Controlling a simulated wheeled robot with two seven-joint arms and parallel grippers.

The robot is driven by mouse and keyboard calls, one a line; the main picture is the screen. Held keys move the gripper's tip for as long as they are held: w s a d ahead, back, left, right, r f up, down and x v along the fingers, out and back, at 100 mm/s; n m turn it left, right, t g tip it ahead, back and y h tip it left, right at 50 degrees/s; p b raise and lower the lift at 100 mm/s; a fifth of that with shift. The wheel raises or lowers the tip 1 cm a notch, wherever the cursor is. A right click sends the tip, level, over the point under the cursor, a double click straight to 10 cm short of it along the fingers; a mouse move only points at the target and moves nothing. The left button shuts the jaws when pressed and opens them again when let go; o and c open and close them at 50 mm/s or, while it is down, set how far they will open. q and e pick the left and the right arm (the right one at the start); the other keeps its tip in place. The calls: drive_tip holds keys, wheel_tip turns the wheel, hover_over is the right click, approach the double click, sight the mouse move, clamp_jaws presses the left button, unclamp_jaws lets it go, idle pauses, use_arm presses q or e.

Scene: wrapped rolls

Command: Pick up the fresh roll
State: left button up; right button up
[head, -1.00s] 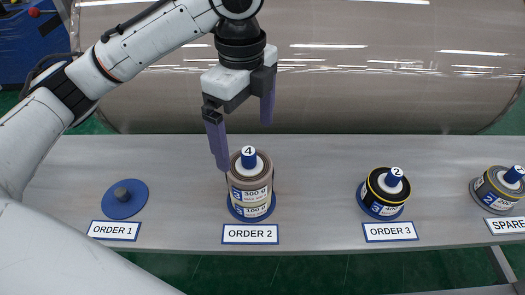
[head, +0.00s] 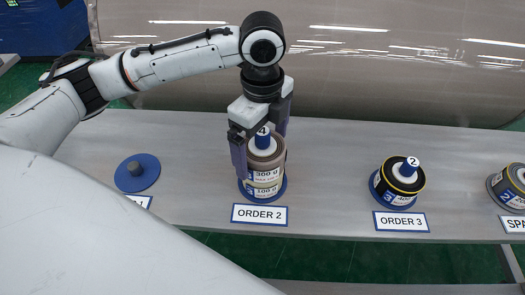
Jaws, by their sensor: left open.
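A stack of wrapped rolls (head: 265,177) stands on a blue base at ORDER 2, with bands reading 300 g and 100 g. A blue peg top marked 4 (head: 263,137) sticks up from it. My left gripper (head: 261,148) is open above and around the top of this stack, one finger on its left side and the other behind at the right. I cannot tell whether the fingers touch it. A dark roll with a yellow rim (head: 399,185) sits at ORDER 3, its peg marked 2. Which roll is the fresh one is not marked. My right gripper is not in view.
An empty blue base with a grey peg (head: 138,173) is at the left, its label partly hidden by my white arm link. Another roll (head: 511,188) stands at the spare place, cut by the right edge. A large metal cylinder (head: 400,65) runs behind the grey shelf (head: 335,155).

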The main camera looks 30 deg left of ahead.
use_arm(q)
drive_tip(key=c, duration=1.3)
drive_tip(key=shift+c, duration=0.2)
drive_tip(key=shift+r, duration=0.15)
